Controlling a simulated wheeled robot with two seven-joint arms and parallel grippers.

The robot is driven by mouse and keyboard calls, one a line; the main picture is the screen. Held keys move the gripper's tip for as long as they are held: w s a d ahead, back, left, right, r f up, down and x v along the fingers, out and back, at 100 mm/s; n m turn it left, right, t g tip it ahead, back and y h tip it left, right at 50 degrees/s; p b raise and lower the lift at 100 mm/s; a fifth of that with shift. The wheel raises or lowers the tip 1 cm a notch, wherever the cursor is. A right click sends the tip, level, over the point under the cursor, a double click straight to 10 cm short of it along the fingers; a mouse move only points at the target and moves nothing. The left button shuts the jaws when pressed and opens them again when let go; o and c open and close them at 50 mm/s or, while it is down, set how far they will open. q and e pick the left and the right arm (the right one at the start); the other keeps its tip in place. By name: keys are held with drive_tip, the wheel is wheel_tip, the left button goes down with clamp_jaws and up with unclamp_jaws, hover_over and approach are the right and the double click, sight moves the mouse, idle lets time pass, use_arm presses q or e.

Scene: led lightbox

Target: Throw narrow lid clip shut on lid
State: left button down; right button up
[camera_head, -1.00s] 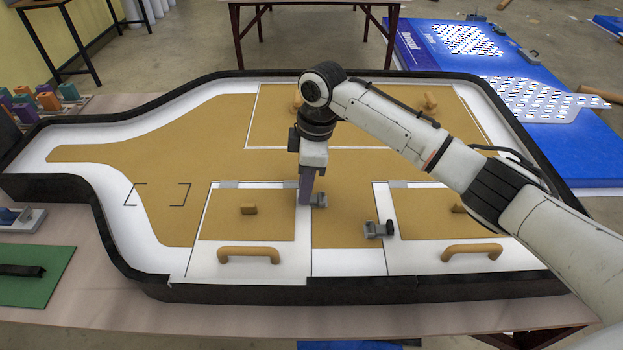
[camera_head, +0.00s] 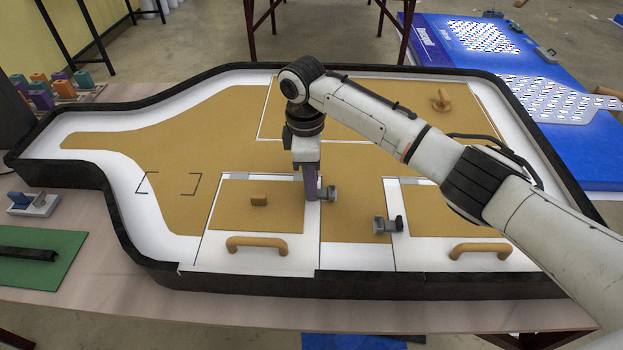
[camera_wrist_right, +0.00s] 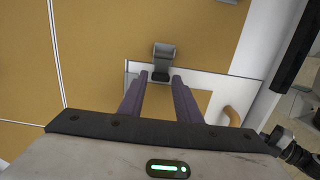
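The left lid (camera_head: 235,265), which looks like the narrow lid, lies flat with a tan handle (camera_head: 256,242) and a small tan knob (camera_head: 259,199). A grey clip (camera_head: 328,193) sits on the tan panel by its right edge. It also shows in the wrist view (camera_wrist_right: 164,57), its dark end near the lid's edge. My right gripper (camera_head: 312,195) points down over that edge, beside the clip. In the wrist view its purple fingers (camera_wrist_right: 161,80) are apart, with the clip just beyond the tips and nothing clearly held. Whether the clip touches the lid is unclear. My left gripper is not in view.
A second grey clip (camera_head: 381,227) stands by the left edge of the right lid (camera_head: 425,258), whose handle (camera_head: 480,250) is near the front. A black raised rim (camera_head: 120,237) surrounds the bottle-shaped lightbox. My right arm covers part of its right side.

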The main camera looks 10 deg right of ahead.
drive_tip(key=shift+o, duration=0.9)
wheel_tip(320, 180, up, 10)
drive_tip(key=shift+a+r+b, duration=0.15)
drive_tip(key=shift+a+b, duration=0.2)
drive_tip(key=shift+b, duration=0.05)
